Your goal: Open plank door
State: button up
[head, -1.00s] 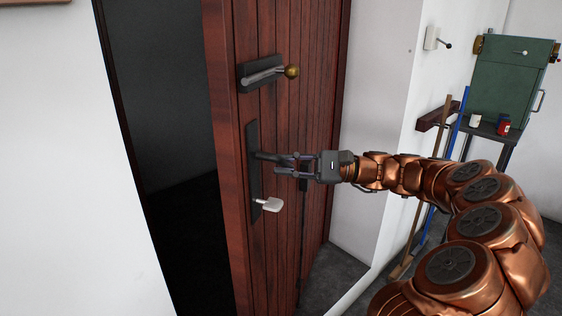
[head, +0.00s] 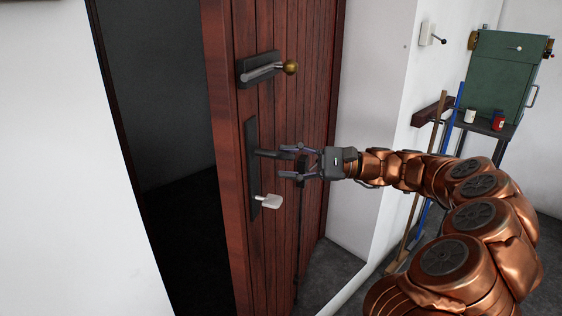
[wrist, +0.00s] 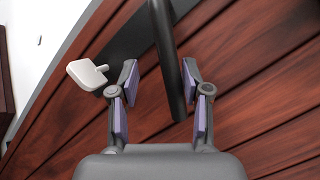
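The reddish-brown plank door (head: 285,215) stands ajar in the head view, with a dark gap to its left. A dark lever handle (head: 268,154) sticks out from a tall black plate (head: 254,185); a pale key-like turn piece (head: 270,202) sits below it. My gripper (head: 285,162) is open at the lever's free end. In the wrist view, the lever (wrist: 168,55) passes between the spread, purple-padded fingers, nearer the right finger; I see a gap to the left one. The pale piece (wrist: 86,74) lies left of the fingers.
A bolt with a brass knob (head: 290,67) sits higher on the door. The dark opening (head: 165,130) is at left. At right are a white wall switch (head: 430,34), leaning poles (head: 428,165), and a green cabinet (head: 503,75) above a small table.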

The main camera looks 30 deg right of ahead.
jog(key=v, duration=1)
jog(key=shift+s, duration=0.1)
dwell(0.3)
